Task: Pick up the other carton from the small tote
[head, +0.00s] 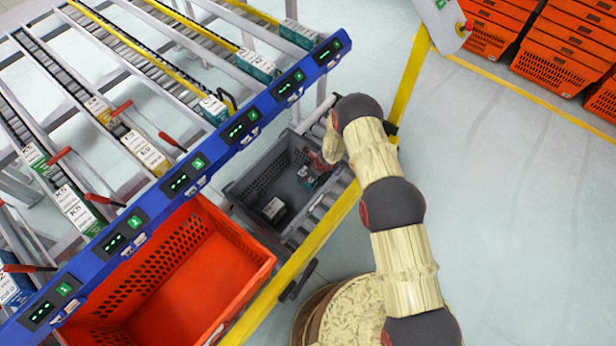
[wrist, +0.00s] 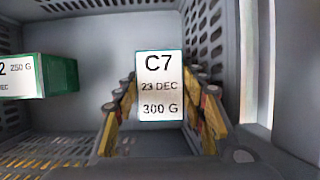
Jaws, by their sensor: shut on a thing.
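The small grey tote (head: 243,184) stands on the roller track in the head view. In the wrist view I look down into the tote (wrist: 85,115). A carton with a white label reading C7, 23 DEC, 300 G (wrist: 159,87) is between the fingers of my gripper (wrist: 160,118). The gripper is shut on it, with yellow-edged fingers on both its sides. A second carton, green with a white label (wrist: 55,76), lies to the left in the tote, apart from the gripper. It also shows in the head view (head: 273,209). My gripper (head: 310,178) is inside the tote there, its fingertips unclear.
A large empty orange tote (head: 215,290) stands left of the grey one. A blue rail (head: 215,146) with lit displays runs above them, with flow-rack lanes of cartons behind. Stacked orange totes (head: 555,70) stand at the upper right. The right floor is clear.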

